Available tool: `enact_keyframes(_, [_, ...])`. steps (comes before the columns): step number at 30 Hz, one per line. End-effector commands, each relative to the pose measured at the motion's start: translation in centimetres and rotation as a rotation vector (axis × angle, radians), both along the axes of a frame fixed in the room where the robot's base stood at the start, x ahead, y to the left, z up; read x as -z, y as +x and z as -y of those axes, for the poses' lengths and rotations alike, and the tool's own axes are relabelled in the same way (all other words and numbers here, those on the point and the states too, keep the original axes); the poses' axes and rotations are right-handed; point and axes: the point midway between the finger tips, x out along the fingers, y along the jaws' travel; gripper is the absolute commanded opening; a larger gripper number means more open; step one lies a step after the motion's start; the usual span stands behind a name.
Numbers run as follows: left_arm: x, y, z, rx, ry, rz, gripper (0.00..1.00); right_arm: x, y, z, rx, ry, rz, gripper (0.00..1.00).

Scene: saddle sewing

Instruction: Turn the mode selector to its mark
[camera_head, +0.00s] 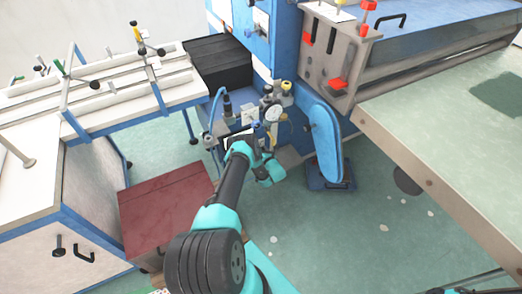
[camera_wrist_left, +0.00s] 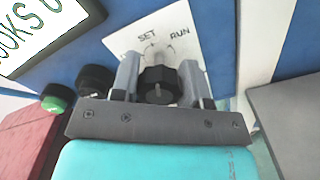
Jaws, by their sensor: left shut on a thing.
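The mode selector is a black knob (camera_wrist_left: 158,86) on a white plate (camera_wrist_left: 128,40) marked SET and RUN, in the left wrist view. A short pale line shows on the knob's face. My left gripper (camera_wrist_left: 158,78) is shut on the knob, one grey finger on each side. The knob's lower part is close to the gripper's dark bar. In the head view my left arm reaches to the blue machine's panel, and the knob cannot be made out there. My right gripper is not in view.
A green-faced button (camera_wrist_left: 57,98) and another black knob (camera_wrist_left: 95,79) stick out left of the selector. A sign (camera_wrist_left: 38,28) is at the upper left. In the head view a gauge (camera_head: 273,113) and fittings stand close by; a dark red box (camera_head: 165,205) stands lower left.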

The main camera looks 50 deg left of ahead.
Motion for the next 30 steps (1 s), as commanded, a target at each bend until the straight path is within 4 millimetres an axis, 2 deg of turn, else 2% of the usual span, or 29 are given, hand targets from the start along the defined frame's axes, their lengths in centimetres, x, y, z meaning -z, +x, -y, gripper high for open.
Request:
enact_keyframes(18, [0.12,0.1,0.03,0.0,0.144,-0.528,0.18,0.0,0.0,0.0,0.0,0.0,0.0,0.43])
enact_keyframes(30, [0.16,0.12,0.02,0.0,0.184,-0.672,0.18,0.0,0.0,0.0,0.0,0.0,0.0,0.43])
